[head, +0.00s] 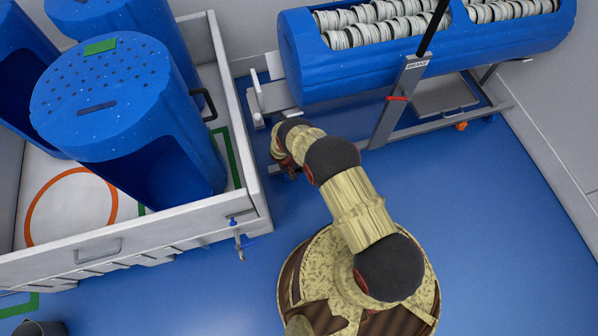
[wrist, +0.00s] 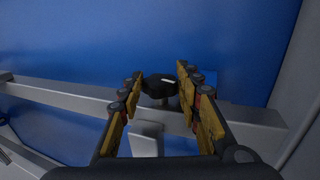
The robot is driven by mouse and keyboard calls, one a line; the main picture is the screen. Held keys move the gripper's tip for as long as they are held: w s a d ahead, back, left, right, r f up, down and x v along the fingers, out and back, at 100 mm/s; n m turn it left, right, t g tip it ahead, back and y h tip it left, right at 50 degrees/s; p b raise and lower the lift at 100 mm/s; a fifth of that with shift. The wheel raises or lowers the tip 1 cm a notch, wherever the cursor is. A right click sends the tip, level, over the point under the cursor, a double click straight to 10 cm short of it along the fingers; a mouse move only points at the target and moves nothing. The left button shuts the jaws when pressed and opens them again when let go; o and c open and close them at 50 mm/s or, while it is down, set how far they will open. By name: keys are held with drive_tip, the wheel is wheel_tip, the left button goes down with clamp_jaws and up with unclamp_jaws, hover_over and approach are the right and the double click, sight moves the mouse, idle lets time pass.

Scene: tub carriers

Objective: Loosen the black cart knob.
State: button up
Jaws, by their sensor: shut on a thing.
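The black cart knob (wrist: 160,86) is in the middle of the wrist view, in front of a grey rail of the cart. My gripper (wrist: 160,77) has one finger on each side of the knob and is shut on it. In the head view my arm reaches to the left end of the cart frame (head: 388,118), under a long blue tub (head: 310,75). My gripper is mostly hidden behind my arm there, and I cannot see the knob in that view. A pale grey bracket (wrist: 146,138) stands just below the knob.
A white-walled bin (head: 235,120) with blue perforated tubs (head: 110,95) stands to the left, close to my arm. A small tap (head: 238,238) sticks out from its front corner. A brake lever (head: 408,75) rises at the cart's front. Blue floor (head: 480,220) is clear to the right.

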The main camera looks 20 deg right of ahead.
sight(298, 171)
drive_tip(key=shift+a+f+h, duration=0.1)
drive_tip(key=shift+a+h, duration=0.05)
drive_tip(key=shift+h, duration=0.95)
drive_tip(key=o, duration=1.2)
drive_tip(key=shift+c, duration=0.2)
drive_tip(key=shift+r, duration=5)
